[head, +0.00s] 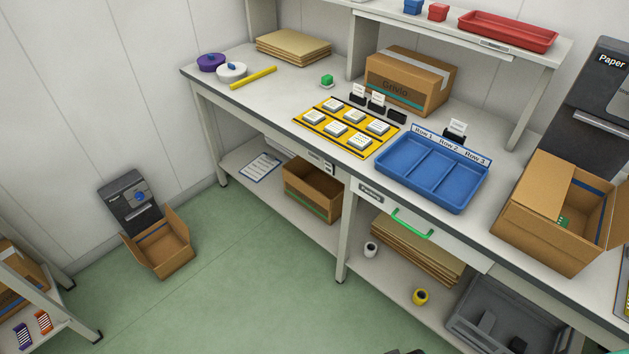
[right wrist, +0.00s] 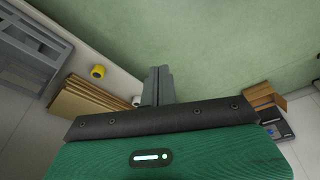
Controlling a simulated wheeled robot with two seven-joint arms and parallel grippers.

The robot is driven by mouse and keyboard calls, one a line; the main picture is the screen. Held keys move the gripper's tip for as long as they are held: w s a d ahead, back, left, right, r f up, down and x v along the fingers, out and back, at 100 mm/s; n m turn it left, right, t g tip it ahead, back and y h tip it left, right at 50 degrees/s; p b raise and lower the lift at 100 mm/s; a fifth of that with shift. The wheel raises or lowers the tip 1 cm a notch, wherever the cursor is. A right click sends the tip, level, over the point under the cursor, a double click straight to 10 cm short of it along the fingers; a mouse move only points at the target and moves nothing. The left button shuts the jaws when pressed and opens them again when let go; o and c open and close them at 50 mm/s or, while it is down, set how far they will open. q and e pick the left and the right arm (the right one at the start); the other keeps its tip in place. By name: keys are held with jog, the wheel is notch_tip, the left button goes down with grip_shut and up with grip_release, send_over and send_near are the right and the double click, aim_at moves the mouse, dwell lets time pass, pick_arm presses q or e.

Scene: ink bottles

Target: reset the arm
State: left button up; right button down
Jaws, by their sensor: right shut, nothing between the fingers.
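My right gripper (right wrist: 158,72) shows in the right wrist view with its grey fingers together and nothing between them. It is over the green floor, in front of the bench's lower shelf, apart from everything there. Small dark and teal parts at the bottom edge of the head view are too cut off to tell clearly. My left gripper is in neither view.
The bench holds a blue three-row tray (head: 412,178), a yellow mat (head: 310,122) with several small boxes, and an open carton (head: 540,232). Cardboard sheets (head: 412,249) and a grey bin (head: 475,325) sit below. The green floor (head: 240,290) is clear.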

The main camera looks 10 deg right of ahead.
jog(key=s+d+f, duration=0.1)
jog(key=s+f, duration=0.3)
jog(key=f, duration=0.5)
jog(key=s+f, duration=0.4)
jog(key=f, duration=0.5)
jog(key=s+d+f+g, duration=0.1)
jog(key=s+d+f, duration=0.2)
jog(key=s+f, duration=0.6)
jog(key=s, duration=0.4)
jog(key=shift+s+f+g, duration=0.2)
jog(key=shift+f+g, duration=0.1)
jog(key=shift+s, duration=0.1)
